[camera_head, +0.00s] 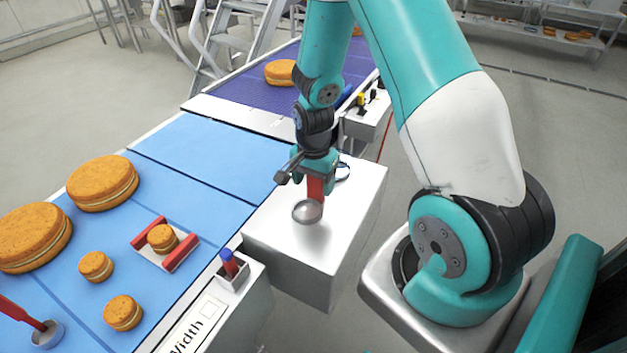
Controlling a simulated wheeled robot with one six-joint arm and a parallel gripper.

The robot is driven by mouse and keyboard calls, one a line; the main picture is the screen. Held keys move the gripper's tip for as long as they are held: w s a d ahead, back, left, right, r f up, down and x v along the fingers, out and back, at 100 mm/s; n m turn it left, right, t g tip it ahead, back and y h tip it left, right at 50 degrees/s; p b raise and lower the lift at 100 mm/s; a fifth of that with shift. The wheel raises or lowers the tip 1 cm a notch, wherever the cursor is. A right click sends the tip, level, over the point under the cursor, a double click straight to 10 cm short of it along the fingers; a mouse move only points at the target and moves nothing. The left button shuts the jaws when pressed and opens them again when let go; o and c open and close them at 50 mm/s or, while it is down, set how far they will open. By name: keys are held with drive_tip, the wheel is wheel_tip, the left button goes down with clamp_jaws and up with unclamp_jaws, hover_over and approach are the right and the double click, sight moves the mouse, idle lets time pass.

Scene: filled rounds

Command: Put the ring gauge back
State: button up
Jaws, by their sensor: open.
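My gripper (316,186) points down over the white block (335,255), with its jaws open around an upright red piece (315,190). A round silver piece (307,212) lies at the foot of the red piece on the block's top; they look joined, like a handle and head, but I cannot be sure. A dark loop (343,172) shows partly behind the gripper on the same block. At the lower left, a red-handled grey-blue ring or cup (47,336) rests on the blue belt. I cannot tell for certain which of these is the ring gauge.
Several filled rounds (103,184) lie on the blue belt (195,150). One small round (162,238) sits between red bars on a white gauge (180,254). A small holder (232,277) with a red-and-blue item stands beside the "Width" label. The block's front top is clear.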

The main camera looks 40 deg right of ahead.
drive_tip(key=shift+r, duration=0.1)
wheel_tip(320, 180, up, 12)
drive_tip(key=b, duration=0.3)
drive_tip(key=s+a+r+n+y, duration=0.1)
drive_tip(key=s+a+r+n, duration=0.2)
drive_tip(key=a+n, duration=0.3)
drive_tip(key=s+a+r+n+y, duration=0.1)
drive_tip(key=s+a+r+n, duration=0.15)
drive_tip(key=a, duration=0.45)
drive_tip(key=s+a+r+n+y, duration=0.2)
drive_tip(key=s+a+r+n, duration=0.3)
drive_tip(key=s+a+n, duration=0.5)
drive_tip(key=s+n, duration=0.1)
drive_tip(key=n, duration=0.1)
drive_tip(key=shift+s+a+n, duration=0.15)
drive_tip(key=shift+s+n, duration=0.2)
drive_tip(key=shift+s, duration=0.05)
